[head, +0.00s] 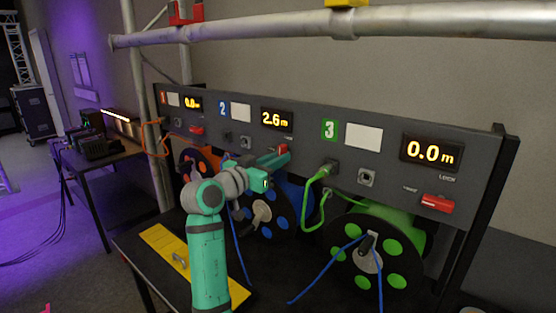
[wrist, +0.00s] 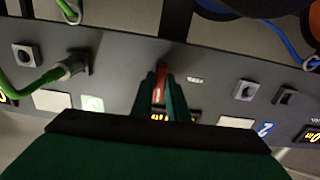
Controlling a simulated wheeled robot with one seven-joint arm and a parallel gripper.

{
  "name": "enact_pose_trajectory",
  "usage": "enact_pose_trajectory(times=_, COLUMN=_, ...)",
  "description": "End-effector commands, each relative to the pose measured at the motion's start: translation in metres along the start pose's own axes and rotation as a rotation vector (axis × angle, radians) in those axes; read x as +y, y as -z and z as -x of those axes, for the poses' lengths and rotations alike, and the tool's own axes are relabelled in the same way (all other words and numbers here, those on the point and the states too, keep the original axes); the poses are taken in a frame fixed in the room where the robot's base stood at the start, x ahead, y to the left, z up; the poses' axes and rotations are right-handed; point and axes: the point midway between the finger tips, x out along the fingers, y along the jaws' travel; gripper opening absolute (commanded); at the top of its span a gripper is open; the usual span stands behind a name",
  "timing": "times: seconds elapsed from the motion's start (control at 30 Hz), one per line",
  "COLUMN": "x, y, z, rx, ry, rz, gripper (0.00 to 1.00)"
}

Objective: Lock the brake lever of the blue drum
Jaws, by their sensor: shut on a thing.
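The blue drum (head: 284,205) hangs under panel section 2, whose display (head: 277,119) reads 2.6 m; my arm partly covers it. Its red brake lever (head: 283,149) sits on the panel below that display. My gripper (head: 277,160) is at the panel, with its fingers on the lever. In the wrist view the red lever (wrist: 161,84) stands between the two dark green fingertips (wrist: 162,90), which are shut on it. A LOCK label (wrist: 195,80) shows beside the lever. The lever appears upright, unlike the sideways lever of section 3; its exact angle is partly hidden.
The green drum (head: 405,230) and red lever (head: 438,203) of section 3 are at right. The orange drum (head: 200,160) is at left. A green cable (head: 316,185) is plugged into the panel near my gripper. A truss pipe (head: 330,27) runs above.

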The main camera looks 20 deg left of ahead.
Motion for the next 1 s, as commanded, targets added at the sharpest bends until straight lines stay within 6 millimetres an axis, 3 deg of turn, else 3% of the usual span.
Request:
enact_pose_trajectory(times=0.6, x=-0.0011, y=-0.0027, z=0.0007, rx=-0.005, ry=0.001, rz=-0.04, gripper=0.0)
enact_pose_trajectory(times=0.63, x=-0.0011, y=-0.0028, z=0.0007, rx=-0.005, ry=0.0, rz=-0.04, gripper=0.19)
enact_pose_trajectory(times=0.7, x=-0.0009, y=-0.0025, z=0.0006, rx=-0.005, ry=0.0, rz=-0.04, gripper=0.33)
enact_pose_trajectory(times=1.0, x=-0.0005, y=-0.001, z=0.0011, rx=-0.002, ry=0.0, rz=-0.04, gripper=0.33)
